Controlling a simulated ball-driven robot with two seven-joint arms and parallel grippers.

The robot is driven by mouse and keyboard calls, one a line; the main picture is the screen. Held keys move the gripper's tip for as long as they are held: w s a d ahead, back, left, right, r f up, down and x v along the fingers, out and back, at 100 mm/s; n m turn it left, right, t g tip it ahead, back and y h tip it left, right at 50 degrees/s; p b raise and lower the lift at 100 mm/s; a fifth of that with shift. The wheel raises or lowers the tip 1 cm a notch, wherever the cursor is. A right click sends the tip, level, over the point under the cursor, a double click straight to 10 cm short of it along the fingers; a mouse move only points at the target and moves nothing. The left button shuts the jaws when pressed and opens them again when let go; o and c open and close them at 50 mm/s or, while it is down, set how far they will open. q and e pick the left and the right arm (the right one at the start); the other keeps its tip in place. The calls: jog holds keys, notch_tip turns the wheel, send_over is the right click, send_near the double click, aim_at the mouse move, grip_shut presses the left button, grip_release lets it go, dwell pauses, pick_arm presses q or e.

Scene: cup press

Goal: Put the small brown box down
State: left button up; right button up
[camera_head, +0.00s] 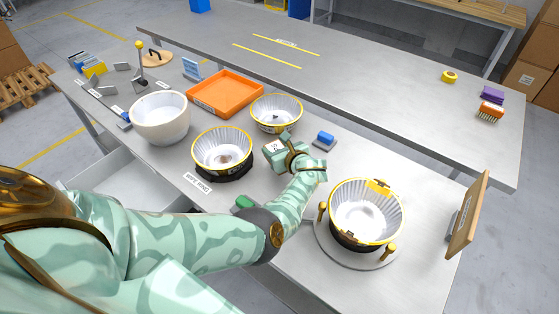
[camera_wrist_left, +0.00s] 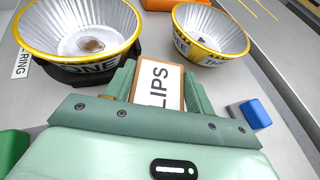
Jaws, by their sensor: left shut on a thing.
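The small brown box (camera_wrist_left: 157,86) has a white label reading "LIPS" and sits between the fingers of my left gripper (camera_wrist_left: 157,92) in the left wrist view. In the head view my left gripper (camera_head: 272,150) is shut on it, and mostly the box's pale label shows. The gripper is over the table between the yellow-rimmed bowl at its left and the blue-topped block at its right. I cannot tell whether the box touches the table. My right gripper is not in view.
A yellow-rimmed bowl (camera_head: 222,146) stands left of the gripper, another (camera_head: 276,108) behind it, and a third (camera_head: 366,208) on a round plate at right. A blue-topped block (camera_head: 325,138) lies right. An orange tray (camera_head: 226,90) and white bowl (camera_head: 160,112) stand farther left.

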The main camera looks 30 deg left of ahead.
pick_arm(q)
jog(key=f+b, duration=0.1)
jog(key=f, duration=0.1)
jog(key=f+b, duration=0.1)
jog(key=f, duration=0.1)
jog(key=shift+w+d+b, duration=0.15)
jog(key=shift+w+b, duration=0.05)
jog(key=shift+b, duration=0.1)
jog(key=shift+r, duration=0.2)
jog(key=shift+f, duration=0.2)
jog(key=o, duration=1)
